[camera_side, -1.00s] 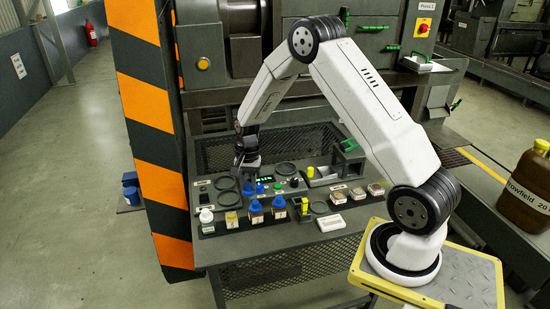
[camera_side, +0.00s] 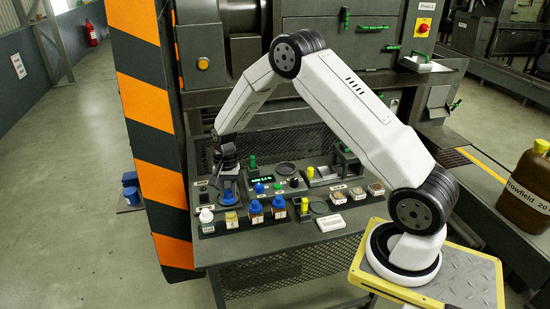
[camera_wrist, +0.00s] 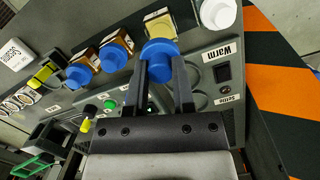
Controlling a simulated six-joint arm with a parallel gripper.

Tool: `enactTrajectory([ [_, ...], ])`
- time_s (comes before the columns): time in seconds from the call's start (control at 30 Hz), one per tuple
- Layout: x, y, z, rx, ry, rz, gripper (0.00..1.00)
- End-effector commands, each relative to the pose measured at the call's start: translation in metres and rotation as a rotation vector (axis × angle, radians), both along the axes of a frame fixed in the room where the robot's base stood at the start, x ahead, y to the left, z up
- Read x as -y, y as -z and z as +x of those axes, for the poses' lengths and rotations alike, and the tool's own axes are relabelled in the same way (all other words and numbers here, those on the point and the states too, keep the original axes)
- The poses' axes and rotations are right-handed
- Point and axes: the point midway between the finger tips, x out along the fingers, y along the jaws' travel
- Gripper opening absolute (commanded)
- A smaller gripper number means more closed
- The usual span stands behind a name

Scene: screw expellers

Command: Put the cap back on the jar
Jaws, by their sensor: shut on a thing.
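My gripper (camera_side: 228,188) is shut on a blue cap (camera_side: 228,199) and holds it behind the front row of jars. In the wrist view the cap (camera_wrist: 159,48) sits between the two fingertips (camera_wrist: 162,62). Just beyond it is an uncapped jar (camera_wrist: 160,25) with a pale yellow top, partly hidden by the cap. In the side view this open jar (camera_side: 231,221) stands in the front row, in front of the held cap. I cannot tell the exact height of the cap above the panel. The cap and jar look apart.
A white-capped jar (camera_side: 206,216) stands left of the open jar, and blue-capped jars (camera_side: 255,211) (camera_side: 279,209) stand to its right. A small blue item (camera_side: 259,187) and several dark rings lie behind. A panel labelled "Warm" (camera_wrist: 222,52) has a black switch (camera_wrist: 223,72).

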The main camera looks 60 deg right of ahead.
Motion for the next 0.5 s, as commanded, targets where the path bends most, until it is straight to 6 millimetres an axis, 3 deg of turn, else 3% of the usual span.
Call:
enactTrajectory([
  [0.5,0.0,0.036,0.0,-0.002,0.001,0.001,0.0],
])
